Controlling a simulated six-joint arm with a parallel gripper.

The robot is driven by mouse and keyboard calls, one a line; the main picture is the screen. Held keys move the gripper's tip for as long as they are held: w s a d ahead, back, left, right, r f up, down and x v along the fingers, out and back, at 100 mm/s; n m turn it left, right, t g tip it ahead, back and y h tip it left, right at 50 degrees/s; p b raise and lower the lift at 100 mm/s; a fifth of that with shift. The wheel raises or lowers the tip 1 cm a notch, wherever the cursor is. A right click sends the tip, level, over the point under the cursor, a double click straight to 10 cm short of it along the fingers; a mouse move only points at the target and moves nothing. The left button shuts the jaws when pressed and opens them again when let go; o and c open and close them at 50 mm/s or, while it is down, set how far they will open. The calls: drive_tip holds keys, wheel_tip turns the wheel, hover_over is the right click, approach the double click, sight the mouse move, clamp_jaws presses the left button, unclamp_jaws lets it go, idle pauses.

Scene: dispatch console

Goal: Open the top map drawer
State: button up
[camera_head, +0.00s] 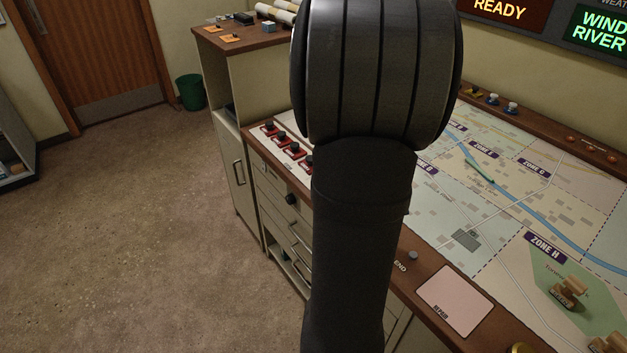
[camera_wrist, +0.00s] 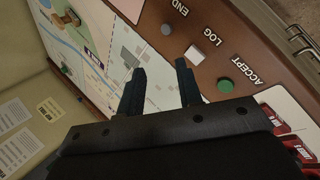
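A column of pale drawer fronts (camera_head: 270,200) with metal handles is set under the left part of the map console in the head view. A dark round knob (camera_head: 291,199) sits near its top. My arm hides the right side of this column, and I cannot tell for sure which front is the top map drawer. No front in the upper part visibly stands out. In the wrist view, my gripper (camera_wrist: 160,66) is open and empty, its two dark fingers apart above the console's wooden edge. A metal handle (camera_wrist: 303,38) shows at the top right corner there.
END, LOG and ACCEPT buttons, the last green (camera_wrist: 225,86), sit along the wooden edge. A cabinet (camera_head: 236,170) and green bin (camera_head: 190,92) stand behind. The floor at left is clear.

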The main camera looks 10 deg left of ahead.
drive_tip(key=w+a+f, duration=0.1)
drive_tip(key=a+f, duration=0.1)
drive_tip(key=a, duration=0.1)
drive_tip(key=w+a+f+n+h, duration=0.1)
drive_tip(key=w+a+f, duration=0.1)
drive_tip(key=a, duration=0.1)
drive_tip(key=w+a+f+h, duration=0.1)
drive_tip(key=w+a+f, duration=0.1)
drive_tip(key=a, duration=0.2)
drive_tip(key=shift+n, duration=0.3)
drive_tip(key=s+a+f+n+t+h, duration=0.3)
drive_tip(key=a+f+n+t, duration=0.65)
drive_tip(key=a+f, duration=1.8)
drive_tip(key=w+d+f+m+t, duration=0.2)
drive_tip(key=w+d, duration=0.9)
drive_tip(key=shift+d+f+t+y, duration=0.25)
drive_tip(key=shift+f+t+y, duration=0.05)
drive_tip(key=shift+t, duration=0.05)
drive_tip(key=shift+s, duration=0.1)
clamp_jaws()
